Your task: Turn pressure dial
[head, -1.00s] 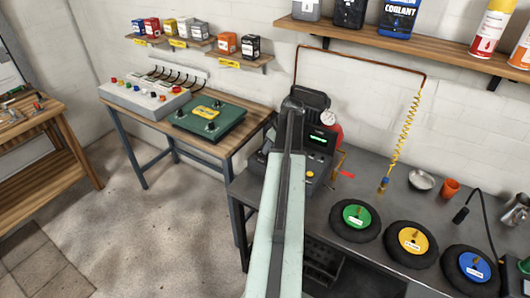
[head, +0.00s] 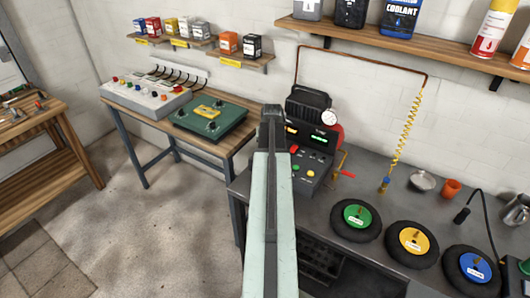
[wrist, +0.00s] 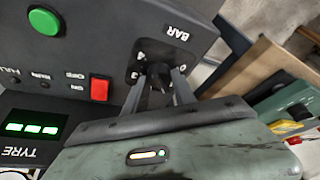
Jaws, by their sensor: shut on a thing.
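The pressure dial (wrist: 158,70) is a black knob on a dark plate marked with numbers, below the label BAR, in the wrist view. The two thin grey fingers of my gripper (wrist: 160,79) are on either side of the knob and shut on it. The knob's exact pointing is hard to read. In the head view the dial and my fingertips are hidden behind my arm. The dark control panel (head: 320,150) of the compressor shows right of my arm, with green-lit displays.
Close to the dial are a red switch (wrist: 100,88) and a green button (wrist: 44,21). A round gauge (head: 329,117) stands atop the compressor. Green (head: 357,213), yellow (head: 411,238) and blue (head: 474,267) wheels lie on the bench to the right.

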